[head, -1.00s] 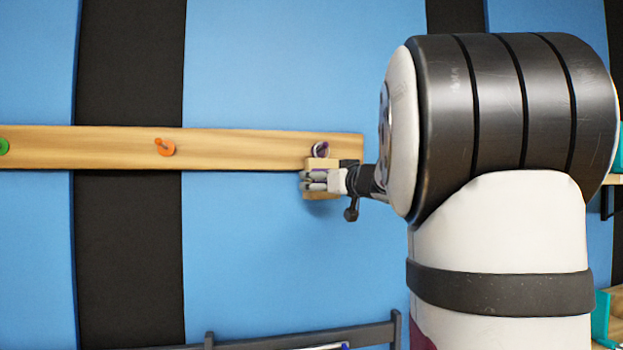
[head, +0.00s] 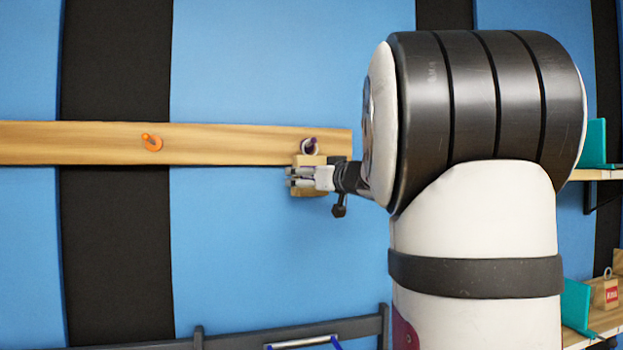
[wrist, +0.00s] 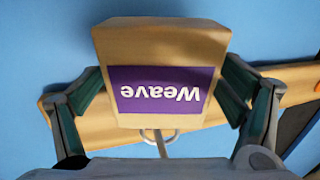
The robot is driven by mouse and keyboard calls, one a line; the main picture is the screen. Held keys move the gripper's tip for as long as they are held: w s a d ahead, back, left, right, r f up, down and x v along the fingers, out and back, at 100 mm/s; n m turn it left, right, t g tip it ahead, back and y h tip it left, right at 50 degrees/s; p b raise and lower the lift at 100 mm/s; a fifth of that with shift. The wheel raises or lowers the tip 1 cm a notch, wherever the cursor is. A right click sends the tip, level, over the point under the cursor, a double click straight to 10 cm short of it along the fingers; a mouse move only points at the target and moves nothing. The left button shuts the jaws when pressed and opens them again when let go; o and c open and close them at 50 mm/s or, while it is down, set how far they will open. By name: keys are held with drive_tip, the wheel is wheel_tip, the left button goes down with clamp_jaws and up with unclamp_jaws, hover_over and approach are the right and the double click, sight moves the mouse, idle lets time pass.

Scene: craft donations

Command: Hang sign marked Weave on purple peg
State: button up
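The sign marked Weave (wrist: 160,40) is a wooden block with a purple label, upside down in the wrist view. In the head view the sign (head: 308,191) is upright at the right end of the wooden rail. Its metal ring (wrist: 150,137) is at the purple peg (head: 312,141); in the head view the ring appears to be around the peg. My gripper (head: 292,177) has its fingers on both sides of the sign and looks shut on it. The fingers and wrist hide part of the sign in the head view.
The rail (head: 220,146) runs along the blue and black wall, with an orange peg (head: 152,142) further left. Shelves at the right hold teal bookends (head: 594,145) and another sign with a red label (head: 612,294). A dark rack (head: 240,338) stands below the rail.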

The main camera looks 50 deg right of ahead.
idle(0.3)
drive_tip(key=v, duration=1.2)
drive_tip(key=a+f+m+g+h+b, duration=0.15)
drive_tip(key=a+f+g, duration=0.45)
drive_tip(key=a+f, duration=0.9)
drive_tip(key=s+a+f+n+g+y, duration=0.2)
drive_tip(key=s+a+f, duration=0.4)
drive_tip(key=a, duration=0.4)
drive_tip(key=s+a+f+n+g+y, duration=0.3)
drive_tip(key=s+a+f, duration=0.3)
drive_tip(key=a, duration=0.5)
drive_tip(key=shift+f+g+y, duration=0.3)
drive_tip(key=shift+f+y, duration=0.35)
drive_tip(key=shift+y, duration=0.2)
